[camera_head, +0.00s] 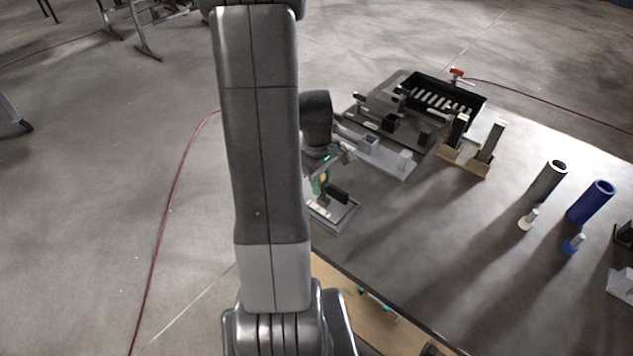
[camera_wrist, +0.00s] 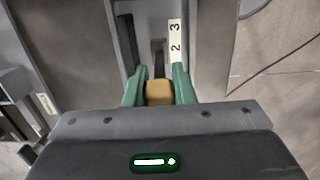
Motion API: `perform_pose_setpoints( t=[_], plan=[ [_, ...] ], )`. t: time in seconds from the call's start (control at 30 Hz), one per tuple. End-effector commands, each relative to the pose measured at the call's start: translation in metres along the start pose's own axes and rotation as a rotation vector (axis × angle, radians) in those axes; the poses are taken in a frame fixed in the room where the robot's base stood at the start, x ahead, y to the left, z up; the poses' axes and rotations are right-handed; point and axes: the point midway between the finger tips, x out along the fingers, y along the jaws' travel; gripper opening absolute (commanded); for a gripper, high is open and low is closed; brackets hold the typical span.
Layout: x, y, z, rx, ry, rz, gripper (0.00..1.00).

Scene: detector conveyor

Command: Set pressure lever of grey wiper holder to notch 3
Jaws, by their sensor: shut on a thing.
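The grey wiper holder (camera_head: 345,216) sits at the table's left edge in the head view, partly hidden by my arm and gripper. In the wrist view its slot (camera_wrist: 158,50) runs away from me, with a white strip (camera_wrist: 175,38) marked 2 and 3 along its right side. The 2 is nearer me and the 3 farther. My gripper (camera_wrist: 159,86) has green fingers shut on the tan lever knob (camera_wrist: 159,95), which is just on the near side of the 2. Number 1 is not visible. In the head view my gripper (camera_head: 321,182) is over the holder.
Grey fixtures with small blocks (camera_head: 370,142) and a black slotted tray (camera_head: 445,98) stand beyond the holder. Dark grey (camera_head: 549,182) and blue (camera_head: 592,202) cylinders stand at the right. A red cable (camera_head: 168,215) lies on the floor.

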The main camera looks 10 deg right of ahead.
Motion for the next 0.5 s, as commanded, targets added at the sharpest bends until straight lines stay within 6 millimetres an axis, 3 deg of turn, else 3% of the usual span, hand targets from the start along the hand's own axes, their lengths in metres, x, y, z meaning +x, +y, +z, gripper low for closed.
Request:
perform_pose_setpoints(
  t=[0.5],
  plan=[
    [0.011, 0.002, 0.028, 0.008, 0.413, 0.007, 0.0]
  ],
)
